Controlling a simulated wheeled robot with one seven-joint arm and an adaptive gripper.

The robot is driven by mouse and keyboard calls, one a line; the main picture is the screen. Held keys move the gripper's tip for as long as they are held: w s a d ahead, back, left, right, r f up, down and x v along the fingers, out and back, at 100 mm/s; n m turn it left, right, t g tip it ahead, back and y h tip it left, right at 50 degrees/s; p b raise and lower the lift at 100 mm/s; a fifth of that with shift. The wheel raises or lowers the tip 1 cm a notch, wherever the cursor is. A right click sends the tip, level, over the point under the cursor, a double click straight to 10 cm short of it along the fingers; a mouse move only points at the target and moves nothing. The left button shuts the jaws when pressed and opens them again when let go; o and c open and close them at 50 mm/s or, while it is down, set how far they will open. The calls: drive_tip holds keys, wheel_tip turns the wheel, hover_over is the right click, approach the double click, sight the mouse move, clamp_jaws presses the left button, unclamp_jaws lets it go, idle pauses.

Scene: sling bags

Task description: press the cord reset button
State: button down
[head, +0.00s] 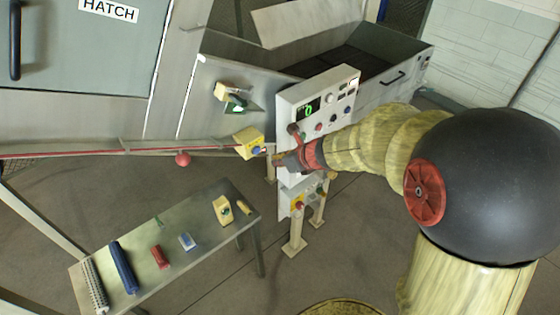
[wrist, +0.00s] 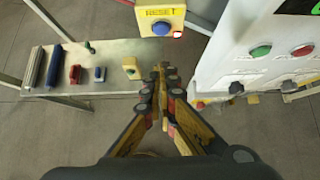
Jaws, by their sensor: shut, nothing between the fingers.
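The cord reset button is a round blue button (wrist: 161,28) on a yellow box (wrist: 147,16) marked RESET, at the top of the wrist view. A small lit red spot (wrist: 177,34) shows beside it. In the head view the yellow box (head: 247,140) hangs at the right end of a red cord (head: 90,152), its blue button (head: 257,150) facing my gripper. My gripper (head: 277,160) is shut and empty, just right of the box. In the wrist view the closed fingertips (wrist: 161,68) point toward the box, below the button and apart from it.
A white control panel (head: 325,85) with several buttons stands close right of my gripper. A metal bench (head: 195,215) with several small parts stands lower left. A red ball (head: 183,159) hangs under the cord. An open grey bin (head: 400,75) is behind.

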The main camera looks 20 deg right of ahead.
sight(257, 151)
drive_tip(key=w+a+f, duration=0.2)
drive_tip(key=w+f, duration=0.2)
drive_tip(key=w, duration=0.3)
drive_tip(key=shift+w+a, duration=0.2)
drive_tip(key=shift+w, duration=0.2)
drive_tip(key=shift+w+a+f, duration=0.1)
